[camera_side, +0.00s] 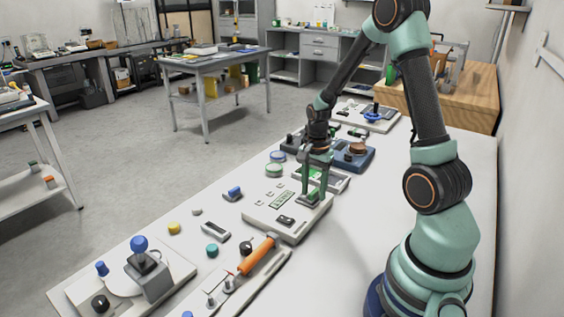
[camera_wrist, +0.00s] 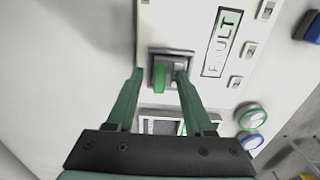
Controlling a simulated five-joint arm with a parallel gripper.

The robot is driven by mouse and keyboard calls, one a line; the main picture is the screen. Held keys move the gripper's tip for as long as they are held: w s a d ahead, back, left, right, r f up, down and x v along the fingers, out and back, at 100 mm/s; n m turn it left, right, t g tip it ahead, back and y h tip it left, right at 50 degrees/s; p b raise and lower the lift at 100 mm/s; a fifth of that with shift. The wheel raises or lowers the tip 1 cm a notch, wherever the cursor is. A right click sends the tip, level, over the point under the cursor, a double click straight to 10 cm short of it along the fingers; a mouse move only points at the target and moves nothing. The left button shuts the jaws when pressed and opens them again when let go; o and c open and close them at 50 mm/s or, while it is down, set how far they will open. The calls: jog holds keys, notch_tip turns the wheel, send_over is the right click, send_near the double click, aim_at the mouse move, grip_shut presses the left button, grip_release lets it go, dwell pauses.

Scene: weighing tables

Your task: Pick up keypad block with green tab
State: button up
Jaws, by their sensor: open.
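The small grey block with a green tab (camera_wrist: 160,77) sits in a recess on a pale panel (camera_wrist: 200,20) in the wrist view. My open gripper (camera_wrist: 160,74) has its green fingers on either side of it. A gap shows at the left finger, while the right fingertip overlaps the block's right edge; contact cannot be told. In the side view my gripper (camera_side: 312,196) points down at the far right part of the panel (camera_side: 262,222), and its fingers largely hide the block.
Round green and blue knobs (camera_wrist: 250,118) lie nearby. In the side view, a blue-based device (camera_side: 352,156) stands behind my gripper, and an orange-handled lever (camera_side: 258,254) lies in front. The table's right side is mostly bare.

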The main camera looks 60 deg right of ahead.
grip_shut()
dwell(0.3)
